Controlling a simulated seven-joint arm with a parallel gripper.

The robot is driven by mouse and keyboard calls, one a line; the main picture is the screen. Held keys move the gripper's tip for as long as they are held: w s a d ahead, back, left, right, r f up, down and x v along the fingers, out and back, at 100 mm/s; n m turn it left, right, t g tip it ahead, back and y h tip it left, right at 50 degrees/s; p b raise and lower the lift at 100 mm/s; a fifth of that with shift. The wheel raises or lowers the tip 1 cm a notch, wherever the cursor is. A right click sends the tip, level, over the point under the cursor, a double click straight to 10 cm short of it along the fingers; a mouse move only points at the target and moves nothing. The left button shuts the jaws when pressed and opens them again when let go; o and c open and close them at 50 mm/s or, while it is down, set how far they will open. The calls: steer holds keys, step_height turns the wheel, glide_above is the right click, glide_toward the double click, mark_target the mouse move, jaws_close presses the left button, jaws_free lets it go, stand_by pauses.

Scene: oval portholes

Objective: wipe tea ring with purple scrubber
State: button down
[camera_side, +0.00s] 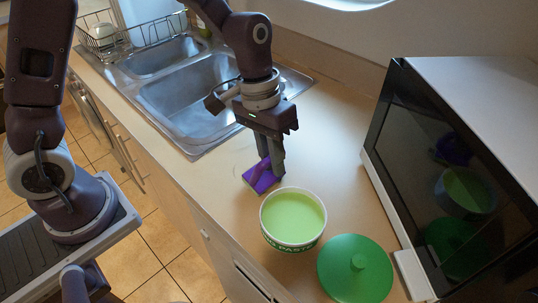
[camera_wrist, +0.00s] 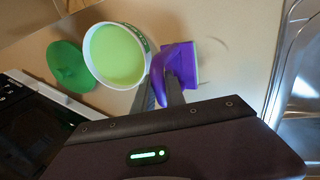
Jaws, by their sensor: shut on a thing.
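The purple scrubber (camera_side: 260,179) is on or just above the beige counter, between the sink and the tub; I cannot tell if it touches the surface. In the wrist view the scrubber (camera_wrist: 193,66) shows a curved handle and a flat pad. My gripper (camera_side: 273,160) points down and is shut on the scrubber's handle. In the wrist view my gripper (camera_wrist: 163,92) has its fingers at the handle.
A white tub with green contents (camera_side: 293,217) stands close in front of the scrubber. A green lid with a knob (camera_side: 356,268) lies beside it. A microwave (camera_side: 470,110) stands at the right. A steel sink (camera_side: 190,96) is at the back left. The counter (camera_side: 325,130) behind the tub is bare.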

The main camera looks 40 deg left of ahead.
steer(key=shift+a, duration=5.2)
steer(key=shift+w+f, duration=0.1)
steer(key=shift+w, duration=0.25)
steer(key=shift+d, duration=0.25)
steer(key=shift+d+f, duration=0.15)
steer(key=shift+d, duration=2.4)
steer(key=shift+d+f, duration=0.1)
steer(key=shift+d, duration=2.45)
steer(key=shift+a+f, duration=0.15)
steer(key=shift+a, duration=5.25)
steer(key=d+v, duration=0.1)
steer(key=v, duration=0.5)
steer(key=shift+d, duration=0.15)
steer(key=shift+w+r, duration=0.1)
steer(key=shift+r, duration=0.1)
